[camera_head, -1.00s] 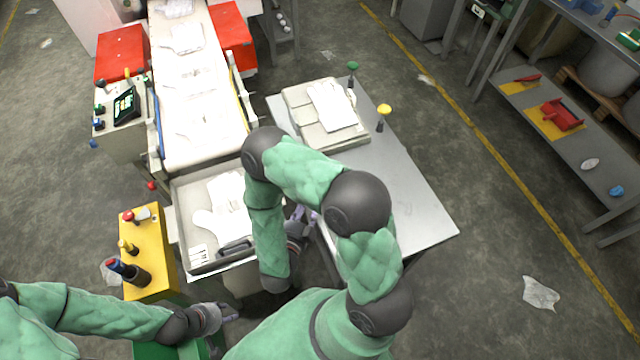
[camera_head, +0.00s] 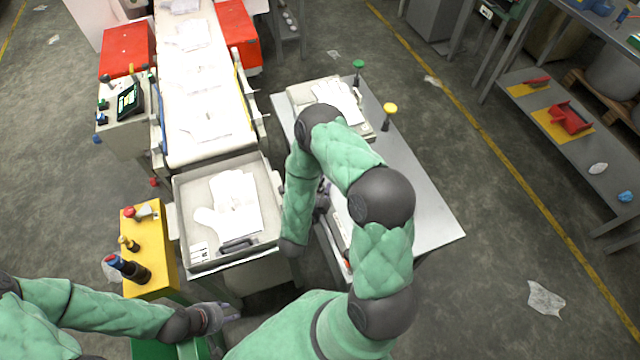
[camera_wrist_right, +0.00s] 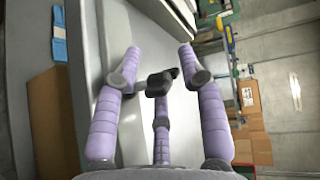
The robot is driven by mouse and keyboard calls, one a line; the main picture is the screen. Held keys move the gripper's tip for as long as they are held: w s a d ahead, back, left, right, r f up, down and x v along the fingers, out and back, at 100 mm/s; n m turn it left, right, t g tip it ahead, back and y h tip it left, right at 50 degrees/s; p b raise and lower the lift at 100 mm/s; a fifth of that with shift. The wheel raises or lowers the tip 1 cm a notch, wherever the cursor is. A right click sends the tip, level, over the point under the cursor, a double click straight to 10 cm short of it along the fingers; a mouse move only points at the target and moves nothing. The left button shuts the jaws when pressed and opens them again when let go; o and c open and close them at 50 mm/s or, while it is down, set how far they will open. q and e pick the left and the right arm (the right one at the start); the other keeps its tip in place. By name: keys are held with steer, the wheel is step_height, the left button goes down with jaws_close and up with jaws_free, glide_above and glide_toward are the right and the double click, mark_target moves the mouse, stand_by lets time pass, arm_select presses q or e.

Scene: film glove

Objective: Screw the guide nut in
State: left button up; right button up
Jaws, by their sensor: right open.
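My right gripper (camera_head: 324,190) is at the left edge of the grey table in the head view, mostly hidden by my own arm. In the right wrist view, its purple fingers (camera_wrist_right: 158,62) are spread apart. A small dark knob-like piece (camera_wrist_right: 158,83) shows between them; it may be the guide nut, but I cannot tell whether it is touched. My left gripper (camera_head: 228,312) is low at the left, near the yellow box, too small to read its opening. The conveyor (camera_head: 196,85) has a blue guide rail (camera_head: 161,118) and a yellow one (camera_head: 243,100).
A grey tray (camera_head: 180,225) with white gloves stands at the conveyor's near end. The grey table (camera_head: 425,205) carries a pale stack (camera_head: 300,97), and green and yellow knobs (camera_head: 390,108) stand on it. A yellow control box (camera_head: 150,245) is at the left.

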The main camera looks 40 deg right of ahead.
jaws_close()
